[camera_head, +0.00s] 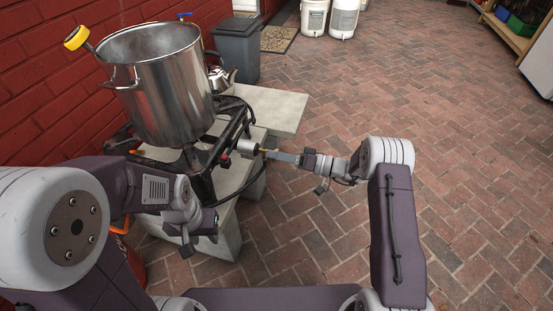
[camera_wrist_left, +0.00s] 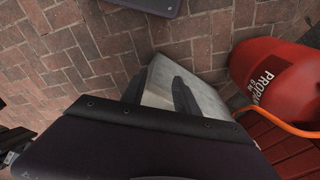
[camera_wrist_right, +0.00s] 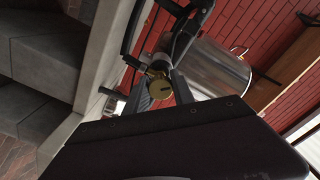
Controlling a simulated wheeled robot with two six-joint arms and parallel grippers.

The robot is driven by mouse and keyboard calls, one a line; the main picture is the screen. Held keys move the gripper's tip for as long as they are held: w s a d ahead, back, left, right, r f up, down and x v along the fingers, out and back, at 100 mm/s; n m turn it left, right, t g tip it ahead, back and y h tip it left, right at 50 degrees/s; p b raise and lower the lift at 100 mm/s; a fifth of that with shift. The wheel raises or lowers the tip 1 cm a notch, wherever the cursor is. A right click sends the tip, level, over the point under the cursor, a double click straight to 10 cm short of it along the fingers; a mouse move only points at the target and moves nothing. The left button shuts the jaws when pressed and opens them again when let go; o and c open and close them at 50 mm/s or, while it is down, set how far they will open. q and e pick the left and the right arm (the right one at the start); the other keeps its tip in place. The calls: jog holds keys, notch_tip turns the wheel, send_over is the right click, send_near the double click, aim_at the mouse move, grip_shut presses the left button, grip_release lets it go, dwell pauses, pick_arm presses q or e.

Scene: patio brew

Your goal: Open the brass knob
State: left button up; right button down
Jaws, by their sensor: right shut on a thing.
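The brass knob (camera_wrist_right: 160,88) is between the fingertips of my right gripper (camera_wrist_right: 161,91) in the right wrist view. It is a round gold disc with a dark mark, and the fingers are shut on its sides. In the head view the right gripper (camera_head: 267,153) reaches from the right to the front of the black burner stand (camera_head: 203,160), and only a sliver of brass shows there. My left gripper (camera_head: 187,242) hangs low in front of the stand, away from the knob. In the left wrist view its fingers (camera_wrist_left: 160,93) are apart with nothing between them.
Pale concrete slabs (camera_head: 275,108) support the stand. A red propane tank (camera_wrist_left: 275,78) is near my left gripper. Brick floor to the right is clear.

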jog(key=n+b, duration=0.4)
jog(key=shift+f, duration=0.35)
jog(key=shift+r+n+b, duration=0.15)
jog(key=shift+n+b, duration=1.05)
jog(key=shift+b, duration=0.1)
jog(key=c, duration=1.1)
grip_release()
jog(key=shift+r, duration=0.1)
jog(key=shift+o, duration=0.2)
jog(key=p+v, duration=0.4)
jog(key=v, duration=0.5)
